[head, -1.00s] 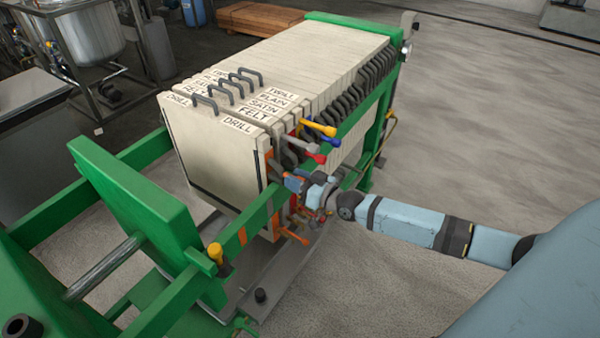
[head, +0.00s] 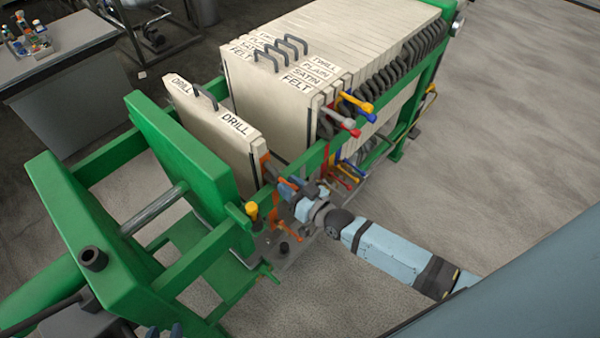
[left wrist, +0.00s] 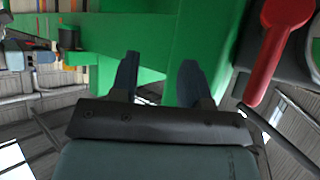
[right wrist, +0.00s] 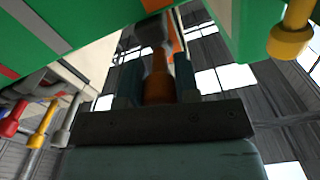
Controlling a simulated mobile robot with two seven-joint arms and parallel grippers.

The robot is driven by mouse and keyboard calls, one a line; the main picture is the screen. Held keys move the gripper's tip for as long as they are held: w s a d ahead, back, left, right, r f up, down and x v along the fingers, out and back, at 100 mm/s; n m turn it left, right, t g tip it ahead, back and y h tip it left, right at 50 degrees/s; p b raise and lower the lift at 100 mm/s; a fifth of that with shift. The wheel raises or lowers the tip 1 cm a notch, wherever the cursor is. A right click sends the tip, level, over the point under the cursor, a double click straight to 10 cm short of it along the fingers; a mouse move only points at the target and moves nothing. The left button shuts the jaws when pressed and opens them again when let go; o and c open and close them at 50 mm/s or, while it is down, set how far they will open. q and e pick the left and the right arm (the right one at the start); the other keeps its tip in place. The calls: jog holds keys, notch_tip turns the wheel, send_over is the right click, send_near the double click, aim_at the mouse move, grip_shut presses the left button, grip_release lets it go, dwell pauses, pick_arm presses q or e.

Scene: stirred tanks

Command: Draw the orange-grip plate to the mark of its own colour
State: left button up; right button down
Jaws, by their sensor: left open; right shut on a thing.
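The orange-grip plate (head: 225,135), a cream plate labelled DRILL, hangs upright between the green rails, apart from the stack. My right gripper (head: 288,188) is at its near side, outside the near rail. In the right wrist view the right gripper (right wrist: 157,80) is shut on the orange grip (right wrist: 157,88). An orange patch (right wrist: 155,5) shows on the green rail just above that grip. In the head view the arm hides part of the rail there. My left gripper (head: 164,330) is at the bottom left edge; the left wrist view shows its fingers (left wrist: 160,80) apart and empty.
The stack (head: 290,85) of labelled plates stands behind, with a wide gap to the drawn plate. A green pressing head (head: 180,150) stands close in front of it. A yellow knob (head: 251,210) sits by the near rail. Red, yellow and grey handles stick out beside the stack.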

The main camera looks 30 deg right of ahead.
jog(key=shift+s+a, duration=0.4)
jog(key=shift+a, duration=0.4)
jog(key=c, duration=0.8)
grip_release()
jog(key=shift+c, duration=0.2)
jog(key=b+v, duration=0.1)
jog(key=v, duration=1.2)
jog(key=shift+s+d+b, duration=0.25)
jog(key=shift+s+b, duration=0.05)
jog(key=shift+s, duration=0.05)
